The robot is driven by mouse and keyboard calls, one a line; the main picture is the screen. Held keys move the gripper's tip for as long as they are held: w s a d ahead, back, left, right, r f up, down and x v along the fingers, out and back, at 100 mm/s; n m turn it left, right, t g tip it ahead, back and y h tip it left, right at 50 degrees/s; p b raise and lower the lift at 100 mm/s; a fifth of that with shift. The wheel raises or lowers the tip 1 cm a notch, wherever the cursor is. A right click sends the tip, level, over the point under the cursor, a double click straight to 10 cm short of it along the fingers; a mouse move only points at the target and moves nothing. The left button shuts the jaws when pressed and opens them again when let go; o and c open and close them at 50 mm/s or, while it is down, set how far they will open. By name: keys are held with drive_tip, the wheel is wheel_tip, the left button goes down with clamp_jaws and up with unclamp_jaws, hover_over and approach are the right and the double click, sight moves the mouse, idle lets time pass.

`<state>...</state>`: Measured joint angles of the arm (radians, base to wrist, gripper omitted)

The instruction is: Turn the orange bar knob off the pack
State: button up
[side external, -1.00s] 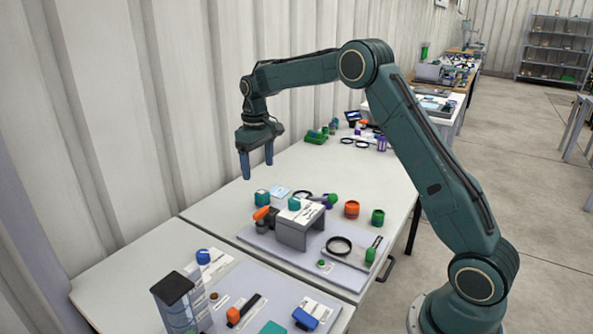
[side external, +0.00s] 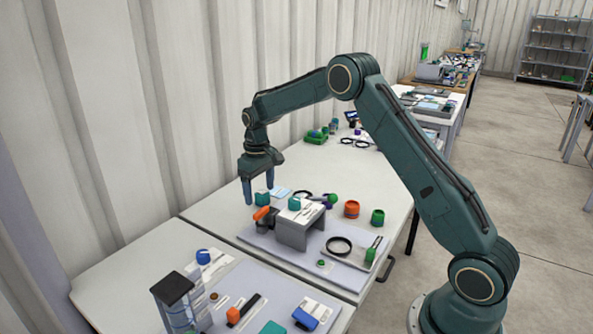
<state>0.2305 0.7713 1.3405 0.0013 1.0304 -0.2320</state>
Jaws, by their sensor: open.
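The orange bar knob (side external: 261,213) sits on a small dark body (side external: 270,221) at the left end of a grey bridge-shaped block (side external: 296,233) on the table. The knob appears as a short, slightly slanted orange bar. My gripper (side external: 259,195) points down with its two blue fingers apart and nothing between them that I can tell. Its fingertips are just above and behind the knob in the side view, not visibly touching it. A teal piece (side external: 263,198) shows behind the fingers, partly hidden. Which part is the pack is not clear.
A teal cap (side external: 294,203) stands on the grey block. An orange jar (side external: 351,209) and a green jar (side external: 378,216) stand to the right. A black ring (side external: 339,245) lies in front. A clear dark-topped container (side external: 178,300) stands at the near left. The corrugated wall runs behind.

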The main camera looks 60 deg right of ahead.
sight(261, 210)
drive_tip(key=shift+f, duration=3.2)
drive_tip(key=c, duration=1)
